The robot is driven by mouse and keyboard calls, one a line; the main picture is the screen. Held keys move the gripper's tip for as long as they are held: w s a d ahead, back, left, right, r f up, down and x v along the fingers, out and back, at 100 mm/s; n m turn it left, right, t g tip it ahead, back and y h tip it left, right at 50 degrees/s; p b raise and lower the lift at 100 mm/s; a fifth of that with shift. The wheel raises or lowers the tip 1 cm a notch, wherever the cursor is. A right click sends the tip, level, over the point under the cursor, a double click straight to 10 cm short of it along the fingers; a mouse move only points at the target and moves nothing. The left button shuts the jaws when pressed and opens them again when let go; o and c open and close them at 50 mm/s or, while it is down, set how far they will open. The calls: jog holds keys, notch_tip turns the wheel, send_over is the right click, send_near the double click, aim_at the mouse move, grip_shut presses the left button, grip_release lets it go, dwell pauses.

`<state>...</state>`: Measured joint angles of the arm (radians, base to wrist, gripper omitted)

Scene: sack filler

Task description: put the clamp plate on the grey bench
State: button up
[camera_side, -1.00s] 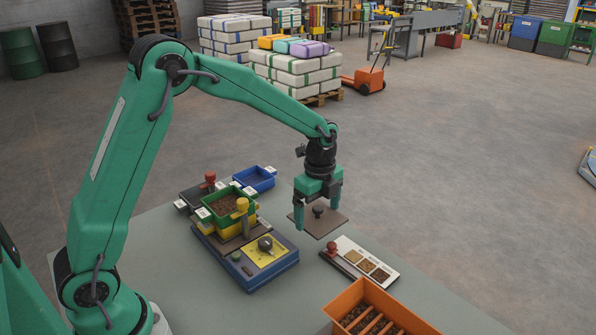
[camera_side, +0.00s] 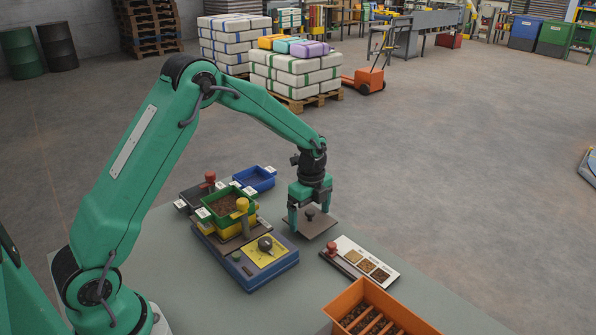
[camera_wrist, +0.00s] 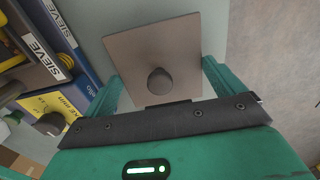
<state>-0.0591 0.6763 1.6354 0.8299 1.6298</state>
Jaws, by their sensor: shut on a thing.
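The clamp plate (camera_side: 317,226) is a flat, square, grey-brown plate with a dark round knob on top. My gripper (camera_side: 308,213) is shut on it, with one green finger on either side. In the wrist view the plate (camera_wrist: 155,45) lies level between the fingers, with its knob near the middle. It hangs low over the far right part of the grey bench (camera_side: 190,270). I cannot tell whether its underside touches the bench.
A blue machine base (camera_side: 262,275) with a yellow panel and a green sieve box (camera_side: 226,202) stands left of the plate. A white sample board (camera_side: 362,262) lies to the right and nearer. An orange crate (camera_side: 345,303) is at the front right. The bench's far edge is close.

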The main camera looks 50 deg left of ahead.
aim_at(310, 211)
jog(key=shift+f, duration=0.8)
jog(key=shift+f, duration=0.15)
jog(key=o, duration=0.7)
jog(key=shift+o, duration=0.2)
notch_tip(310, 211, up, 12)
jog(key=shift+r, duration=0.1)
